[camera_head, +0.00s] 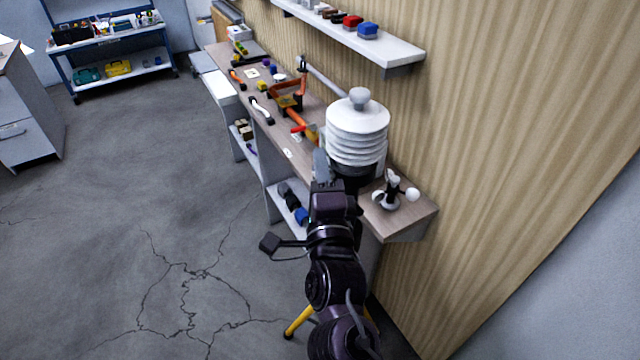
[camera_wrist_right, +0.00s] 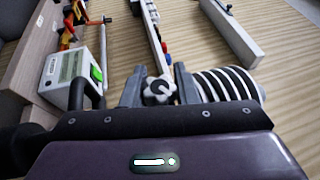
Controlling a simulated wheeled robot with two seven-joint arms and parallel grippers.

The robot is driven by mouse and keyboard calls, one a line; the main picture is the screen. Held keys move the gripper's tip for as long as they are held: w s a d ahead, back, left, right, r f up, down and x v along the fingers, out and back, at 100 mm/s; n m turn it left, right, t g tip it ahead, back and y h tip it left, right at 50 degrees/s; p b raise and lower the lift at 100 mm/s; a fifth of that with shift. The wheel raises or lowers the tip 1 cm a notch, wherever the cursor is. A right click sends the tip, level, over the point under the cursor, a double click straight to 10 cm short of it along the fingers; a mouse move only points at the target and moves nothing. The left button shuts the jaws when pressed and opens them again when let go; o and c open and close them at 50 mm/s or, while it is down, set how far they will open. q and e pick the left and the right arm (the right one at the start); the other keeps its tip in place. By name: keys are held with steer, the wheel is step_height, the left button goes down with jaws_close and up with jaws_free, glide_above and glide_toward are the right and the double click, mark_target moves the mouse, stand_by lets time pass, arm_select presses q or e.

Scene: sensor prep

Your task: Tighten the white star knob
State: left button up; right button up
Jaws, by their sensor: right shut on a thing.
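The white star knob (camera_wrist_right: 156,92) has a dark centre and sits between the two fingers of my right gripper (camera_wrist_right: 158,84) in the right wrist view. The fingers are shut on it, one on each side. In the head view my right gripper (camera_head: 322,163) is at the left side of the white louvered shield (camera_head: 357,135) and the knob is hidden. The shield's stacked plates also show right of the fingers in the wrist view (camera_wrist_right: 228,84). My left gripper is not in view.
The workbench (camera_head: 413,222) runs along the wood-panelled wall and carries orange tools. A wall shelf (camera_head: 350,38) hangs above. The left floor is open.

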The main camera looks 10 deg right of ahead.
steer(key=shift+r, duration=0.25)
steer(key=o, duration=0.7)
steer(key=shift+o, duration=1.4)
steer(key=shift+w+f, duration=0.2)
steer(key=shift+s, duration=0.1)
